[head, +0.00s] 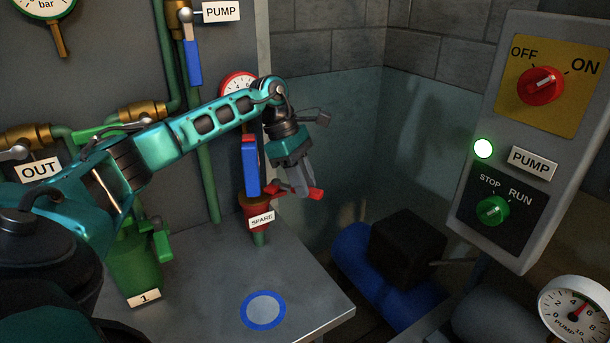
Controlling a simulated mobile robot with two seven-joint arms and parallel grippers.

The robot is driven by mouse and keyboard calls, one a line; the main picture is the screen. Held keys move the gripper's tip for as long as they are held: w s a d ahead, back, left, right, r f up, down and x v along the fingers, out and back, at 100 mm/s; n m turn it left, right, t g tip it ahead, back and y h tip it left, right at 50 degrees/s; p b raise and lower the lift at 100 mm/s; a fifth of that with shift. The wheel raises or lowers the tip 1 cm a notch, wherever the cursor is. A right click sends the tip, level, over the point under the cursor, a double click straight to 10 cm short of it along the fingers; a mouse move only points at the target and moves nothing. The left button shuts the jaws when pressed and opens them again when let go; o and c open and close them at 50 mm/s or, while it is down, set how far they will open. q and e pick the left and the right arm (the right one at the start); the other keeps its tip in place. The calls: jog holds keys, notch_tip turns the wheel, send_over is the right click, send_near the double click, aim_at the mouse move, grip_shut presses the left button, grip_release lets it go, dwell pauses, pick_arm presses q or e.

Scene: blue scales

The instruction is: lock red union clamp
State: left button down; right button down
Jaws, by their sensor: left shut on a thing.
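My left gripper (299,186) reaches in from the left and points down. It is shut on this red lever, just right of the clamp body. The fingers partly hide the lever, so its exact angle is hard to tell. My right gripper is not in view.
A green part labelled 1 (137,262) stands at left. The grey bench (200,305) has a blue-ringed disc (263,310). A control box (540,130) stands at right.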

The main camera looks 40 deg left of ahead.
pick_arm(q)
jog(key=shift+s+m, duration=0.2)
jog(key=shift+m, duration=0.2)
jog(key=c, duration=0.9)
grip_release()
jog(key=shift+r, duration=0.1)
jog(key=v, duration=0.7)
jog(key=shift+a+r, duration=0.1)
jog(key=shift+r, duration=0.05)
